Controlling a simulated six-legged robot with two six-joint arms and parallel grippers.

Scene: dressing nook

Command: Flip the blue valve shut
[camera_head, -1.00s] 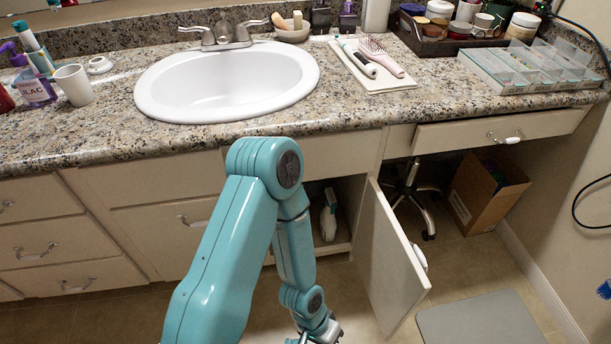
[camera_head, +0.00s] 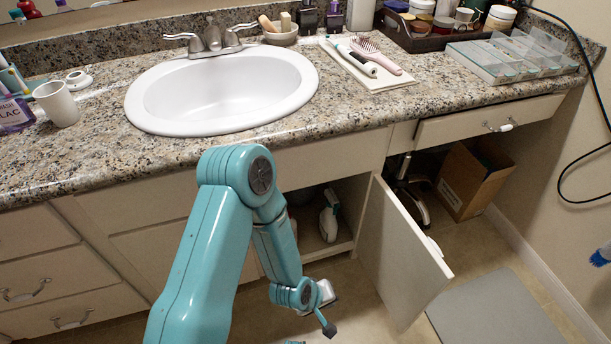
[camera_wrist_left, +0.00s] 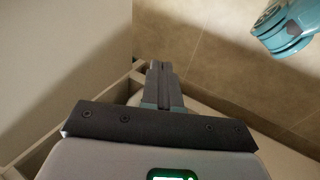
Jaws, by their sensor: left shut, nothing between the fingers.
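No valve can be made out for sure. A blue object with a pale end (camera_head: 601,256) is cut by the right edge of the head view, and I cannot tell whether it is the valve. The cabinet under the sink is open, its door (camera_head: 402,255) swung out to the right; its inside is dark and partly hidden by my arm. My left gripper (camera_head: 328,327) is low in front of this opening, left of the door. In the left wrist view its fingers (camera_wrist_left: 163,85) are shut together and empty. My right gripper is not in view.
A white spray bottle (camera_head: 329,216) stands inside the cabinet. The drawer (camera_head: 460,122) at the right is pulled out, with a cardboard box (camera_head: 472,182) below. A grey mat (camera_head: 500,312) lies on the floor. The counter (camera_head: 90,150) overhangs the cabinets.

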